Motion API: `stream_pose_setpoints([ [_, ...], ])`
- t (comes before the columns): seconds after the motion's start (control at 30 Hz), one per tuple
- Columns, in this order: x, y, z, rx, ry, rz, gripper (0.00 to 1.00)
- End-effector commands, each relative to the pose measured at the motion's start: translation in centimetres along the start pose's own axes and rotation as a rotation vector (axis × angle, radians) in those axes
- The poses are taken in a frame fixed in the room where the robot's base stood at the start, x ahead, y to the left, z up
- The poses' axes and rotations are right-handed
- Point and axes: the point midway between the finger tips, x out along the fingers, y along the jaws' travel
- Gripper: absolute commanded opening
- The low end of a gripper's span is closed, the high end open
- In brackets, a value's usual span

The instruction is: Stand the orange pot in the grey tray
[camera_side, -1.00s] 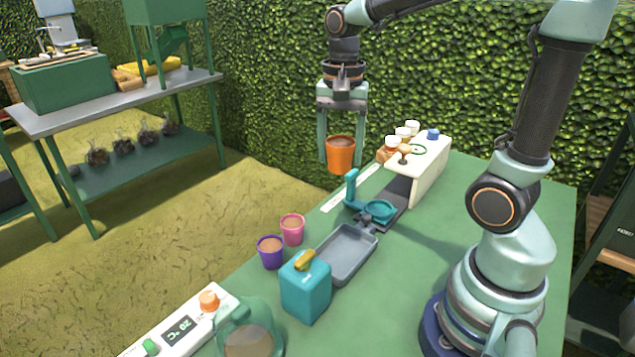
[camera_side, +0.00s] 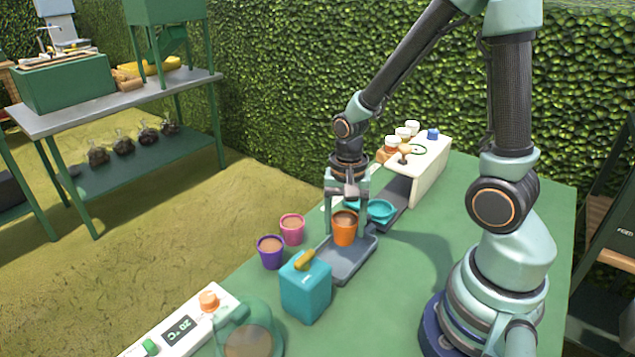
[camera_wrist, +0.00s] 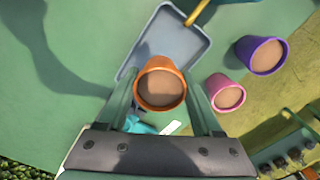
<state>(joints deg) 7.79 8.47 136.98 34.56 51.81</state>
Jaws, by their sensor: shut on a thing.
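The orange pot (camera_side: 344,229), filled with brown soil, is upright between the fingers of my gripper (camera_side: 346,222). My gripper is shut on it. In the side view the pot is over the far end of the grey tray (camera_side: 352,269); I cannot tell whether its base touches the tray floor. In the wrist view the orange pot (camera_wrist: 161,88) sits between my fingers (camera_wrist: 163,100) and covers the near end of the grey tray (camera_wrist: 170,45). The rest of the tray is empty.
A pink pot (camera_side: 292,229) and a purple pot (camera_side: 271,251) stand left of the tray. A teal box (camera_side: 306,289) with a yellow top piece stands in front of it. A teal ring-shaped holder (camera_side: 381,211) and a white stand (camera_side: 432,175) are behind it. The green table is clear to the right.

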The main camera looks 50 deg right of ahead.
Motion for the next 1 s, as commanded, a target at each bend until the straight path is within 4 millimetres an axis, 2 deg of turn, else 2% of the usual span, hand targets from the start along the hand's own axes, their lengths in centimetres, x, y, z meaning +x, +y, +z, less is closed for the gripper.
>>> stream_pose_setpoints([
  [0.5,4.4,0.1,0.0,0.000,-0.001,0.002,0.09],
  [0.97,5.0,0.0,0.0,0.000,0.000,0.001,0.09],
  [1.0,4.9,0.0,0.0,0.000,0.000,0.000,0.79],
])
